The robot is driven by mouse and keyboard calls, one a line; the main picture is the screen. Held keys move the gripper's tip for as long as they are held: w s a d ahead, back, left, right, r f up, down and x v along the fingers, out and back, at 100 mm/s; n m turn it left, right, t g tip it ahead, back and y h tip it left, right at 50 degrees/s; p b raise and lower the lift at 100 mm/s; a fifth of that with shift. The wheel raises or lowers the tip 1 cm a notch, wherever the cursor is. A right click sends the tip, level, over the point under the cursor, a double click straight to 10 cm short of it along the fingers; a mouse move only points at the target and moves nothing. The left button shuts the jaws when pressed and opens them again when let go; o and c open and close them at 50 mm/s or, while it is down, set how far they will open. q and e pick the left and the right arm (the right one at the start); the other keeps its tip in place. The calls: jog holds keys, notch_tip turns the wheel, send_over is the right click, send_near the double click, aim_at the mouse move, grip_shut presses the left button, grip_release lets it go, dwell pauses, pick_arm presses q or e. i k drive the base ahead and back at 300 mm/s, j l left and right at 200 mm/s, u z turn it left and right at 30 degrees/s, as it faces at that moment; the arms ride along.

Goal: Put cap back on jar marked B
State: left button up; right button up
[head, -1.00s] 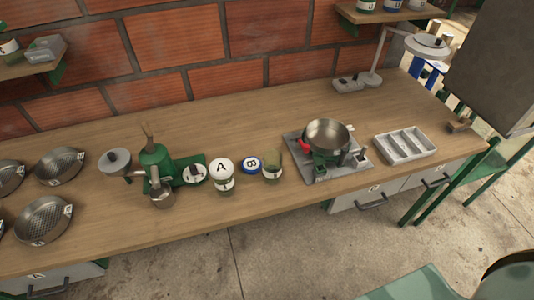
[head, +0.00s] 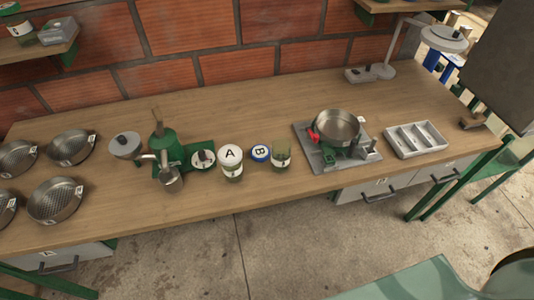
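The blue-rimmed cap marked B (head: 261,153) lies on the bench between two jars. The open jar (head: 281,157) just right of it has green contents and no cap on it; its own marking is too small to read. The jar with the white cap marked A (head: 231,162) stands to the left of the blue cap. Neither of my grippers shows in the head view.
A green hand-cranked machine (head: 165,146) stands left of the jars. A metal bowl on a grey stand (head: 317,160) and a grey divided tray (head: 417,139) are to the right. Several sieves (head: 56,201) fill the left end. The bench front by the jars is clear.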

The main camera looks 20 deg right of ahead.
aim_at(281, 146)
jog(key=k+l+z, duration=0.15)
jog(key=l, duration=0.35)
jog(key=l+z, duration=0.2)
jog(key=l, duration=0.3)
jog(key=k+l+z, duration=0.15)
jog(key=l, duration=0.35)
